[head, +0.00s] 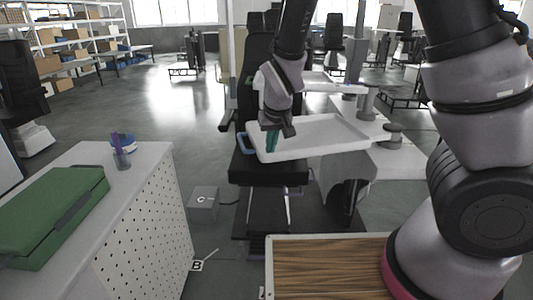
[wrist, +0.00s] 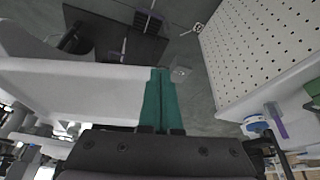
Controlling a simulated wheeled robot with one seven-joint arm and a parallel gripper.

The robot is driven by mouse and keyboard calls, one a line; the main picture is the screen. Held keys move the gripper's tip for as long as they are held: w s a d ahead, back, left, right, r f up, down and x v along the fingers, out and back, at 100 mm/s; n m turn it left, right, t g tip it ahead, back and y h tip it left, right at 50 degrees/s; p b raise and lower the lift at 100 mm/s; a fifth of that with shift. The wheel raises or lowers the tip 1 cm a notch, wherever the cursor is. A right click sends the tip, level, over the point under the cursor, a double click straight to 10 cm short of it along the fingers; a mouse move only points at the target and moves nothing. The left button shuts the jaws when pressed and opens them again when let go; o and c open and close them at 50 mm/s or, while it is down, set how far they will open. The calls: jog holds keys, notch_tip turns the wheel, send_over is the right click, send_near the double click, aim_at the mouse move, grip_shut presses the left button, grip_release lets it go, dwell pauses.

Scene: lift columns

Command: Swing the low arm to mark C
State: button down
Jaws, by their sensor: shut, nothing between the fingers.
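The low arm carries a white tray (head: 325,140) with a blue handle (head: 244,143) at its left end, beside the black chair. The tray also fills the left of the wrist view (wrist: 80,88). My gripper (head: 271,148) has its teal fingers shut and empty, pointing down at the tray's left end. In the wrist view the fingers (wrist: 158,76) lie along the tray's end edge; I cannot tell whether they touch it. Mark C (head: 203,201) is a grey block on the floor, left of the chair and apart from the tray. It seems to show beyond the fingertips (wrist: 180,73).
A white perforated cabinet (head: 145,215) stands at left, with a green case (head: 50,215) and a cup (head: 121,158) on top. Mark B (head: 197,265) lies nearer on the floor. A wooden top (head: 325,270) is in front.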

jog(key=w+a+f, duration=0.1)
jog(key=w+f, duration=0.4)
jog(key=w, duration=0.1)
jog(key=shift+a+f, duration=0.3)
jog(key=shift+f, duration=0.05)
jog(key=shift+w, duration=0.1)
